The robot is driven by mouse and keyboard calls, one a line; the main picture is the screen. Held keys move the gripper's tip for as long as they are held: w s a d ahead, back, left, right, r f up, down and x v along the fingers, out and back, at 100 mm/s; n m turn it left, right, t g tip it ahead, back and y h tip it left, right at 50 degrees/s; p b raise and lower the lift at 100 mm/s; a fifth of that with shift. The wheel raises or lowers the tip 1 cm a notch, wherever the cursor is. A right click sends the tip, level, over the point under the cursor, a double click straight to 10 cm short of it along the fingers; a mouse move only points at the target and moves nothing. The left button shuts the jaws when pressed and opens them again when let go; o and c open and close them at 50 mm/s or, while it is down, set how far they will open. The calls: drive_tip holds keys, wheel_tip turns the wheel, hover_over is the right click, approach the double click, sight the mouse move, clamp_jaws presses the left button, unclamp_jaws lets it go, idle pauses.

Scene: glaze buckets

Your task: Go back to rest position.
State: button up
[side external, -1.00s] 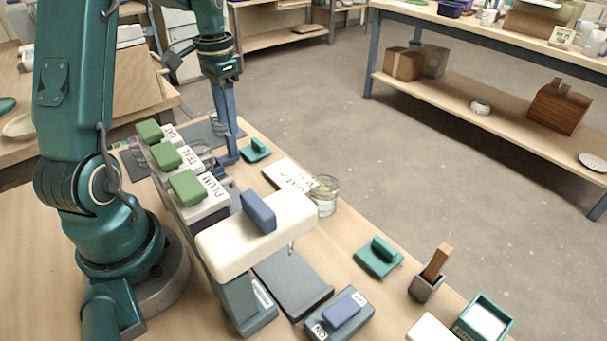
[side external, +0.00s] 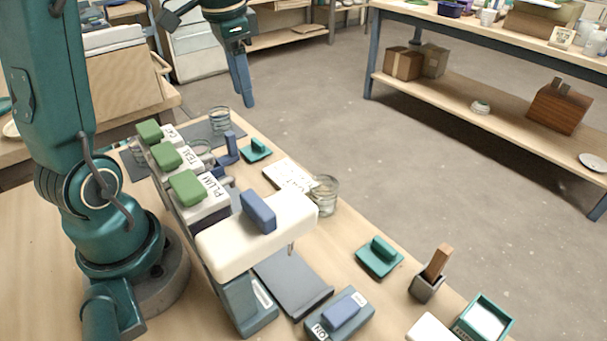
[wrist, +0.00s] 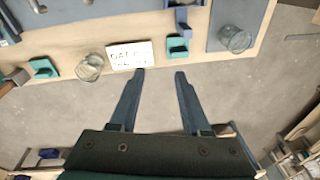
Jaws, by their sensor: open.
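My gripper (side external: 246,88) is raised in the air past the far edge of the workbench in the side view, with nothing in it. In the wrist view my gripper (wrist: 160,75) shows two blue fingers spread apart, with only floor and the bench edge behind them. The workbench (side external: 150,262) lies below, and my gripper touches nothing on it.
Three green-topped containers (side external: 187,187) stand in a row near my arm. A white-topped machine (side external: 290,222) stands in front. Glass jars (side external: 324,195), a written card (side external: 285,175), teal-handled lids (side external: 380,258) and a blue upright piece (side external: 230,149) are on the bench. Floor (side external: 400,170) beyond is clear.

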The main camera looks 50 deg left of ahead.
drive_tip(key=s+d+r+m+t, duration=0.1)
drive_tip(key=s+d, duration=0.2)
drive_tip(key=d, duration=0.2)
drive_tip(key=s+d+r+t, duration=0.2)
drive_tip(key=d, duration=0.3)
drive_tip(key=s+d+f+n+t, duration=0.1)
drive_tip(key=s+d+f+n, duration=0.2)
drive_tip(key=s+d+f, duration=0.1)
drive_tip(key=shift+s+f+h, duration=0.3)
drive_tip(key=shift+s+h, duration=0.1)
drive_tip(key=shift+s, duration=0.4)
